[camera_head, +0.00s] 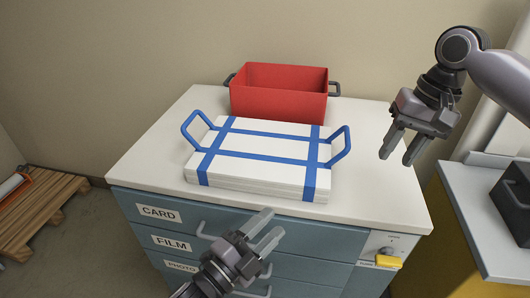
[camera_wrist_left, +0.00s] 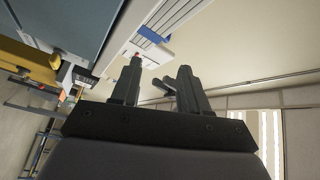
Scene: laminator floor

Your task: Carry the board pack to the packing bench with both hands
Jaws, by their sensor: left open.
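The board pack (camera_head: 265,153) is a flat stack of white boards bound with blue straps. It lies on the white cabinet top, with a blue loop handle at its left (camera_head: 187,123) and right (camera_head: 346,143) ends. My left gripper (camera_head: 271,224) is open and empty in front of the drawers, nearer than the pack and apart from it. In the left wrist view my left gripper's fingers (camera_wrist_left: 158,80) stand apart, with part of the pack's blue strap (camera_wrist_left: 157,40) beyond. My right gripper (camera_head: 399,154) is open and empty, raised to the right of the right handle. I cannot tell which surface is the packing bench.
A red bin (camera_head: 278,104) with dark handles stands behind the pack on the cabinet top (camera_head: 375,196). The drawers below are labelled CARD, FILM and PHOTO. A pale-topped yellow unit (camera_head: 475,205) with a dark box (camera_head: 513,195) is at right. A wooden pallet (camera_head: 40,215) lies at left.

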